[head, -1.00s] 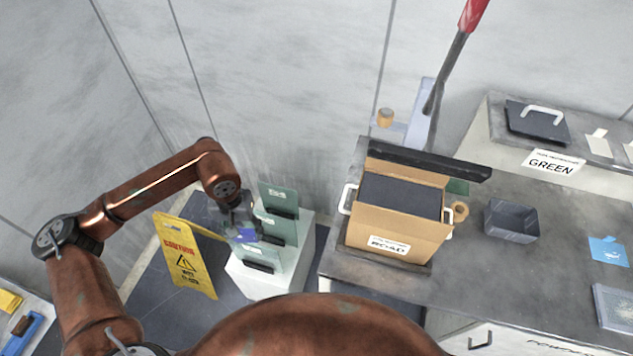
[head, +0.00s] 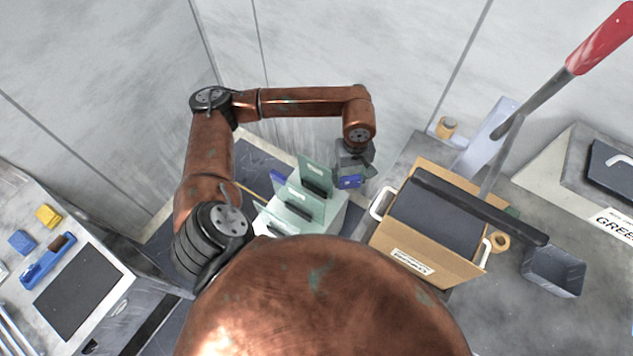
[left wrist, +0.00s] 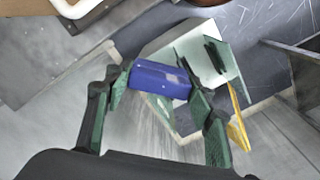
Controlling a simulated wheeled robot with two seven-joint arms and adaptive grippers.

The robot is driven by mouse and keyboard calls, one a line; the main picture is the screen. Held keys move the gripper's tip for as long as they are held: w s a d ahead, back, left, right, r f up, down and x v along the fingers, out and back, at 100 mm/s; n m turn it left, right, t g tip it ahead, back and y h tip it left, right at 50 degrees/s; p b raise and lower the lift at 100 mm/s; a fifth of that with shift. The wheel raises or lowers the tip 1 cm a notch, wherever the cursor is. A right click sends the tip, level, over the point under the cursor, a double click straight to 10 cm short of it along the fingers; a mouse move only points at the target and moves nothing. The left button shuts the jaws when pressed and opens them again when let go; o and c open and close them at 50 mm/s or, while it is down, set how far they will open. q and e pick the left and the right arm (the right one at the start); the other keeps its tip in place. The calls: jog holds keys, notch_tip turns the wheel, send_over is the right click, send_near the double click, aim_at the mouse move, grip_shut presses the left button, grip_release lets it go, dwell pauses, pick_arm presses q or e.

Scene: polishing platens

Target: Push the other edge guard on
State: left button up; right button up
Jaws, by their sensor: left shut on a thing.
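My left gripper (head: 352,176) is shut on a blue edge guard (head: 348,182), held in the air just right of the rearmost plate. In the left wrist view the blue guard (left wrist: 160,80) lies across between the two green fingers (left wrist: 160,84). Several pale green plates stand upright in a white block; the rear plate (head: 314,168) and a nearer plate (head: 300,203) carry dark bars. A second blue piece (head: 278,177) shows at the left edge of the plates. I cannot tell whether the held guard touches a plate. My right gripper is out of view.
A left bench (head: 110,262) holds a dark mat and blue and yellow items.

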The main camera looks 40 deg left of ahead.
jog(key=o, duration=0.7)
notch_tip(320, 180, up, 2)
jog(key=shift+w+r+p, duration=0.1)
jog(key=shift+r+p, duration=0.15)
jog(key=shift+p, duration=0.85)
pick_arm(q)
jog(key=shift+s+a+f+n, duration=0.5)
jog(key=shift+a+f+n, duration=1.8)
jog(key=shift+n, duration=2.25)
jog(key=shift+s+a+f+n, duration=0.55)
jog(key=shift+a+f+n, duration=0.75)
jog(key=shift+f+n, duration=2.7)
jog(key=shift+s+a+f+n, duration=0.5)
jog(key=shift+a+f+n, duration=1.5)
jog(key=shift+n, duration=3.15)
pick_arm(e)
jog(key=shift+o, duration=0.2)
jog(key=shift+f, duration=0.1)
